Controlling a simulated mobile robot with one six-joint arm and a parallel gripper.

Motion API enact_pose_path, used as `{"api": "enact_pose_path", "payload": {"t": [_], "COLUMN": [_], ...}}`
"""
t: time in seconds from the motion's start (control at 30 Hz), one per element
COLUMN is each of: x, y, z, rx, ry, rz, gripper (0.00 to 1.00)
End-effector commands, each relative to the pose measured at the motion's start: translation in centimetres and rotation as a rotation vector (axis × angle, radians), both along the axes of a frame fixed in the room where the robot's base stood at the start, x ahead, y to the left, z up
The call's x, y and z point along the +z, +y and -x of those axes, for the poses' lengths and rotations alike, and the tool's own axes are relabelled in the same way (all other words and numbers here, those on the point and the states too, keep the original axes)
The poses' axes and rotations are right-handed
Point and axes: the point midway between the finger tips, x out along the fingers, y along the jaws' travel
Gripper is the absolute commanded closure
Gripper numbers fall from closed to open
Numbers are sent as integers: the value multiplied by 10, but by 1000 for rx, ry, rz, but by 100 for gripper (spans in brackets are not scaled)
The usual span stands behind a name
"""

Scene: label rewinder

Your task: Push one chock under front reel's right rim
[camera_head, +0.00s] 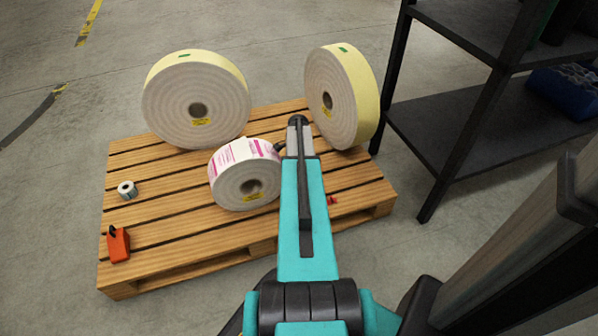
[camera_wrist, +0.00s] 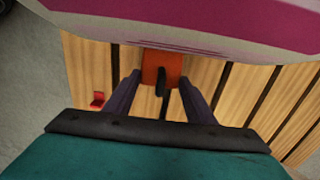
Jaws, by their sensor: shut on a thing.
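The front reel (camera_head: 246,181), white with pink print, stands upright on the pallet. Its pink and white side fills the top of the wrist view (camera_wrist: 190,22). An orange chock (camera_wrist: 161,60) with a dark grip lies just below the reel's edge in the wrist view; I cannot tell if they touch. My gripper (camera_wrist: 161,82) is shut on this chock, its fingers on either side. My arm hides this chock and the fingers in the head view. Another orange chock (camera_head: 118,244) sits at the pallet's front left corner. A small red piece (camera_wrist: 97,100) lies left of the fingers.
Two larger cream reels stand at the back of the wooden pallet (camera_head: 185,262), one left (camera_head: 172,100) and one right (camera_head: 325,75). A dark shelf (camera_head: 440,120) stands to the right. The floor left is clear.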

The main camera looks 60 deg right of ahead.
Motion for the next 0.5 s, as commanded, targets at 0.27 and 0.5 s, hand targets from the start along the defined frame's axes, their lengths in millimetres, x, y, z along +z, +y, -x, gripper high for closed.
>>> {"api": "enact_pose_path", "payload": {"t": [0.27, 0.5], "x": [0, 0], "y": [0, 0], "z": [0, 0], "rx": [0, 1], "ry": [0, 1], "rz": [0, -1], "gripper": [28, 28]}}
